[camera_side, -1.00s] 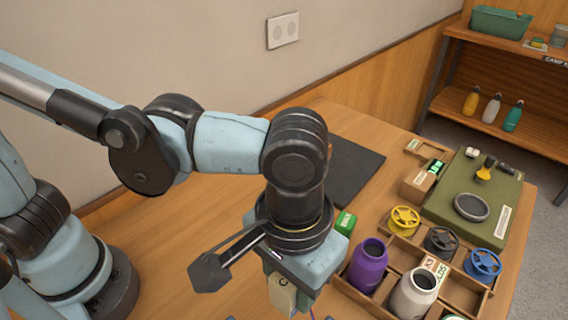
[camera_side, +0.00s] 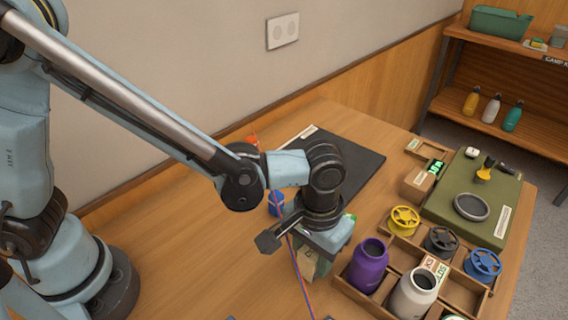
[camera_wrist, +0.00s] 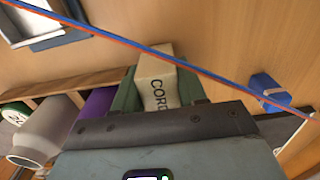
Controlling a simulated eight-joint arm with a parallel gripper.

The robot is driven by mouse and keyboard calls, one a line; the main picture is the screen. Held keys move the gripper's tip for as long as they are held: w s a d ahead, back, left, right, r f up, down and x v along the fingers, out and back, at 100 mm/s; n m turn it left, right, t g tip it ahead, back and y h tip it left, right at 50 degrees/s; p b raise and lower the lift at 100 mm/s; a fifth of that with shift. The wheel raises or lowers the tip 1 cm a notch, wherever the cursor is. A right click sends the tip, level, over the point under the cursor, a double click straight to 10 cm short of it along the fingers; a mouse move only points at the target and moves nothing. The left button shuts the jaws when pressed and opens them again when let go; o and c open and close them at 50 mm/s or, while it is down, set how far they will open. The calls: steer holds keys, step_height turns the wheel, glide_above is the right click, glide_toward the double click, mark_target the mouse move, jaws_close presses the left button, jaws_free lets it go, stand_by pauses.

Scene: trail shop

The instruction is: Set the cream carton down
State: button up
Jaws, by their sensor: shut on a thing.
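The cream carton (camera_wrist: 157,80), with dark lettering that starts "COR", sits between the green fingers of my gripper (camera_wrist: 158,92) in the wrist view. My gripper is shut on it. In the side view my gripper (camera_side: 308,264) points down over the wooden table, left of the divided tray, and the carton (camera_side: 306,262) shows only in part below the wrist. I cannot tell whether its underside touches the table.
A wooden divided tray (camera_side: 352,296) holds a purple bottle (camera_side: 368,264), a white bottle (camera_side: 414,292) and spools. A black mat (camera_side: 350,165) lies behind my wrist. A blue object (camera_side: 276,203) stands left of it. A thin red-blue line crosses near my gripper.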

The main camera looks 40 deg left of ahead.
steer(key=shift+f, duration=0.25)
steer(key=shift+f, duration=0.1)
steer(key=o, duration=1.1)
